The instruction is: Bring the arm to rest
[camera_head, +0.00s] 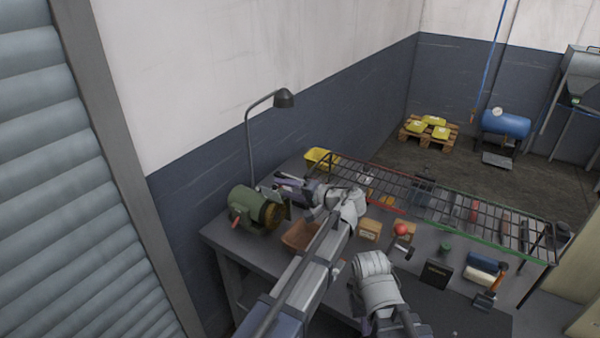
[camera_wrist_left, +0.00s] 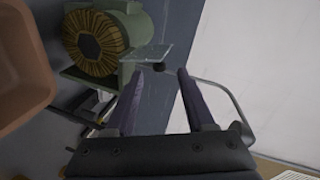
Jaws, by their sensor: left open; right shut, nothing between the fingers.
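My left gripper (camera_head: 288,183) is above the back left of the workbench, pointing left, beyond the green motor. In the left wrist view its two dark fingers (camera_wrist_left: 162,76) stand apart with nothing between them. The brown pan (camera_head: 299,236) sits on the bench in front of the motor, partly hidden by my left arm; its edge also shows in the left wrist view (camera_wrist_left: 28,95). My right arm comes in at the bottom centre, low over the bench front. I cannot make out its fingers.
The green motor (camera_head: 247,207) and a desk lamp (camera_head: 284,98) stand at the bench's left end, close to my left gripper. A yellow bin (camera_head: 321,158), a wire rack (camera_head: 440,205), small boxes (camera_head: 369,230), a red ball (camera_head: 401,229) and tools crowd the back and right.

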